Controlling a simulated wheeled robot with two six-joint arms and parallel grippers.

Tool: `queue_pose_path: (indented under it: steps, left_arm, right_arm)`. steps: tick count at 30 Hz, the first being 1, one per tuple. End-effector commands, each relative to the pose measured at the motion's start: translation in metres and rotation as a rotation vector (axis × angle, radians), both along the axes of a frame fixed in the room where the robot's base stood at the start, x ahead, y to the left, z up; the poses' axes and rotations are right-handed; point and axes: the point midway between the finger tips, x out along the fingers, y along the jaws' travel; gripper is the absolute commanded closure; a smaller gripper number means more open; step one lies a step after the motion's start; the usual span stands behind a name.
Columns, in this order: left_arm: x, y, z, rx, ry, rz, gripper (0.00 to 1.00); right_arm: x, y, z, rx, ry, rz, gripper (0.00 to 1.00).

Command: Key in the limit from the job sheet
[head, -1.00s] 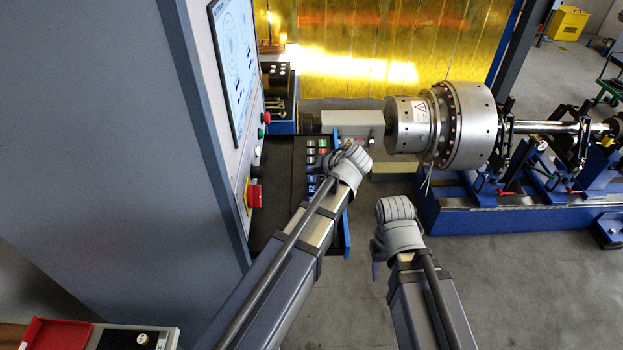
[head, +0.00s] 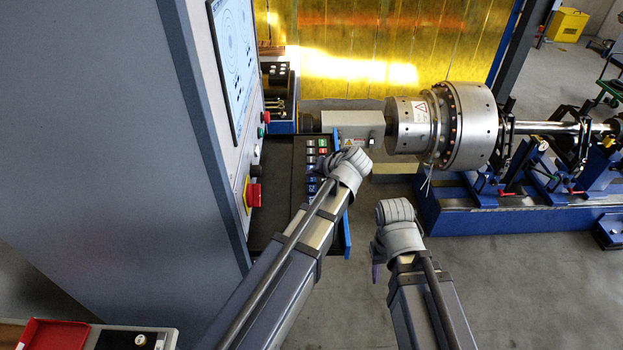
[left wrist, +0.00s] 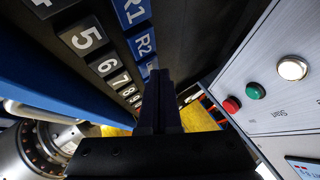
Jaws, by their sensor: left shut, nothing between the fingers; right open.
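A dark keypad (head: 311,153) lies on a shelf beside the grey cabinet, with coloured and numbered keys. In the left wrist view, its white-on-black keys 5 (left wrist: 86,38) and 6 (left wrist: 106,65), with 7, 8 and 9 beyond, run beside blue keys R1 (left wrist: 132,10) and R2 (left wrist: 145,42). My left gripper (left wrist: 160,82) is shut and empty, over the keypad; I cannot tell whether its tips touch a key. In the head view, its wrist hides part of the keypad. My right gripper (head: 377,271) hangs over the floor, apart from everything. No job sheet is readable.
Green (left wrist: 255,91), red (left wrist: 232,105) and white buttons show in the left wrist view. A large metal rotor (head: 465,125) stands right of the keypad. A red tray (head: 55,334) is at bottom left.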

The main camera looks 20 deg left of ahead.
Motion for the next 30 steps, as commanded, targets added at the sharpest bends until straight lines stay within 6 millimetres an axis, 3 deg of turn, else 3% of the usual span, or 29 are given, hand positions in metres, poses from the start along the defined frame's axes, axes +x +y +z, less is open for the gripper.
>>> queue_pose_path:
  steps: [30]
  left_arm:
    - [0.0000,0.0001,-0.0027,0.000,0.001,0.001,1.00]
  right_arm:
    - [0.0000,0.0001,-0.0026,0.000,0.000,0.000,0.50]
